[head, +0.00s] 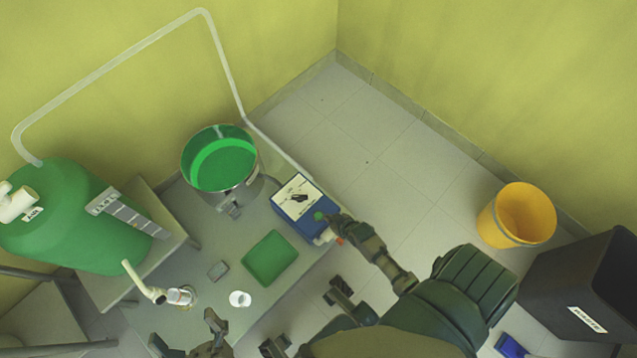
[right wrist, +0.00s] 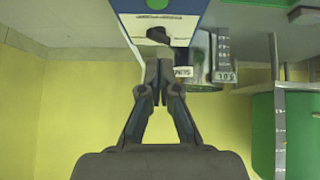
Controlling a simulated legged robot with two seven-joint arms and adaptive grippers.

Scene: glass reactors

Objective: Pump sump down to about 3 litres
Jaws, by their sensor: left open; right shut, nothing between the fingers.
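The sump vessel (head: 246,186), a round metal-rimmed pot with green liquid inside, stands on the grey bench left of the pump. In the right wrist view its label (right wrist: 183,71) reads partly "SUM", beside a level scale (right wrist: 224,58). The exact level is not readable. The blue pump box (head: 289,222) has a white top panel with a black mark and a green spot at its near corner. My right gripper (head: 333,226) is shut and empty at that corner; its fingertips (right wrist: 158,68) are close to the box, contact unclear. My left gripper (head: 187,341) is open and empty at the bottom.
A green tank (head: 75,225) with a ladder-like scale stands at left; a pale hose (head: 110,68) arches from it towards the pump side. A green tray (head: 270,258), white cup (head: 240,299) and small bottle (head: 180,296) are on the bench. A yellow bucket (head: 517,216) and black bin (head: 585,285) stand right.

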